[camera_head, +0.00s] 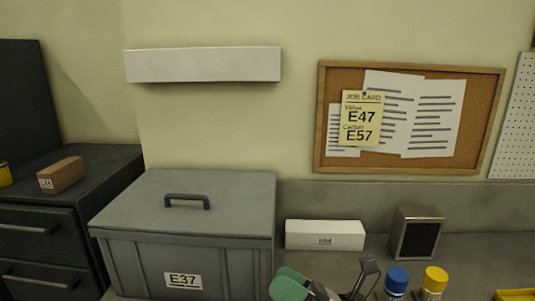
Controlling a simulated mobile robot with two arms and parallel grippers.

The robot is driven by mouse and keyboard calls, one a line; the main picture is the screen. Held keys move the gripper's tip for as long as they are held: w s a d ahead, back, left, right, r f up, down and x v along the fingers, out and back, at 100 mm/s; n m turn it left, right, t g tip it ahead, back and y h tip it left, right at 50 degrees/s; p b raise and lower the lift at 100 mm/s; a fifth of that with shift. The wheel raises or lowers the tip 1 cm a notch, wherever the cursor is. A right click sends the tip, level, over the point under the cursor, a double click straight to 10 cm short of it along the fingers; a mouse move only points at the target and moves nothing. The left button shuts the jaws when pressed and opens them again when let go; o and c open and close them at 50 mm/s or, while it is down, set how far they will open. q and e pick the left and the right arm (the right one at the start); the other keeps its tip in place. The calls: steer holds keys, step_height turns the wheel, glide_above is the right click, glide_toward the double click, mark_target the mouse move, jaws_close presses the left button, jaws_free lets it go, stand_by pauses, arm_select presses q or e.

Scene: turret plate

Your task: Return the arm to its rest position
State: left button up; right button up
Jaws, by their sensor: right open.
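My right gripper (343,284) shows at the bottom edge, right of centre, with dark fingers spread apart and nothing visible between them. Its arm is mostly out of frame. It is in front of the worktop, below the white box and left of the blue-capped bottle. A green rounded piece (290,284) shows just left of it; I cannot tell what it belongs to. My left gripper is not in view.
A grey lidded bin (190,225) labelled E37 stands left of the gripper. A white box (325,235), a dark-fronted metal box (416,236), a blue-capped bottle (396,281) and a yellow-capped bottle (434,282) stand near it. A job card (361,118) reads E47 and E57.

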steer(key=s+d+f+m+t+h, duration=0.1)
steer(key=d+f+m+t+h, duration=0.2)
steer(key=d+f+m+h, duration=0.95)
steer(key=s+d+f+m+t+h, duration=0.25)
steer(key=m+h, duration=0.55)
steer(key=m, duration=1.2)
steer(key=s+d+f+m+g, duration=0.1)
steer(key=s+f+m+g, duration=0.2)
steer(key=s+f+g, duration=0.45)
steer(key=s+d+f+m+g, duration=0.2)
steer(key=s+f+m+g, duration=0.25)
steer(key=s, duration=0.55)
step_height(320, 180, down, 31)
steer(key=n+b, duration=0.1)
steer(key=b, duration=0.5)
steer(key=s+d+f+g+b, duration=0.1)
steer(key=s+f+b, duration=0.1)
steer(key=s+f, duration=0.6)
steer(key=s+d+f+g+b, duration=0.1)
steer(key=s+f+b, duration=0.1)
steer(key=s+f, duration=0.6)
step_height(320, 180, down, 5)
steer(key=shift+s+d, duration=0.25)
steer(key=shift+s, duration=0.15)
